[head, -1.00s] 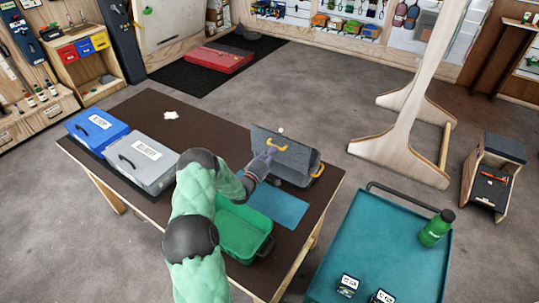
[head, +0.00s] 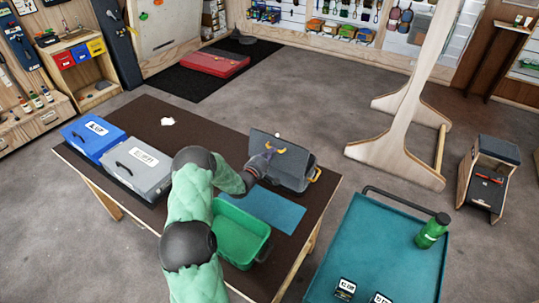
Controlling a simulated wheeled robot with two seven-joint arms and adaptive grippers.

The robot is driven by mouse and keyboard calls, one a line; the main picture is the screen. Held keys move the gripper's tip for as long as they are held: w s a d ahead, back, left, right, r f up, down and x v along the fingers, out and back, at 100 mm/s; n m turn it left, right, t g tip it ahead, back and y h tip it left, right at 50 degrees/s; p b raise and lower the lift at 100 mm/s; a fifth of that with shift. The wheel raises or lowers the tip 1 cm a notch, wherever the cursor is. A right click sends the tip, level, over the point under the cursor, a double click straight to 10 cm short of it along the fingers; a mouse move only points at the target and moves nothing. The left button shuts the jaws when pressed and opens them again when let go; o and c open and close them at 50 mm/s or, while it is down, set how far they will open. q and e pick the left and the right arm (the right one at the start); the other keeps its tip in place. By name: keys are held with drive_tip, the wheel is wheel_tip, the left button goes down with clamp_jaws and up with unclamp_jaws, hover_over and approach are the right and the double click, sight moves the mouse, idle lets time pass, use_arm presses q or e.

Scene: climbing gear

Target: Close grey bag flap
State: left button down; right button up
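The dark grey bag (head: 295,179) stands at the far right part of the brown table. Its flap (head: 297,152) is raised and tilted, with a yellow handle (head: 276,150) on it. Another yellow handle shows at the bag's right end. My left gripper (head: 264,160) is at the left part of the flap, close below the yellow handle. Its fingers are dark against the grey bag and too small to tell open from shut, or whether they touch the flap. My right gripper is not in view.
A green open bin (head: 264,231) and a blue mat (head: 285,213) are in front of the bag. Blue (head: 92,133) and grey (head: 140,167) cases stand at the table's left. A teal cart (head: 385,240) with a green bottle (head: 432,232) stands at the right.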

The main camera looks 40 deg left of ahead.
sight(280, 142)
use_arm(q)
drive_tip(key=w+g+p, duration=0.1)
drive_tip(key=w+g, duration=0.1)
drive_tip(key=w+g+p, duration=0.1)
drive_tip(key=w+p, duration=0.1)
drive_tip(key=w+r+g+p, duration=0.1)
drive_tip(key=w+g+p, duration=0.1)
drive_tip(key=w, duration=0.1)
drive_tip(key=shift+a+g+h, duration=0.3)
drive_tip(key=shift+a, duration=0.05)
drive_tip(key=f+b+x, duration=0.1)
drive_tip(key=x, duration=1.1)
drive_tip(key=shift+s, duration=0.4)
drive_tip(key=shift+a, duration=0.1)
drive_tip(key=shift+s, duration=0.1)
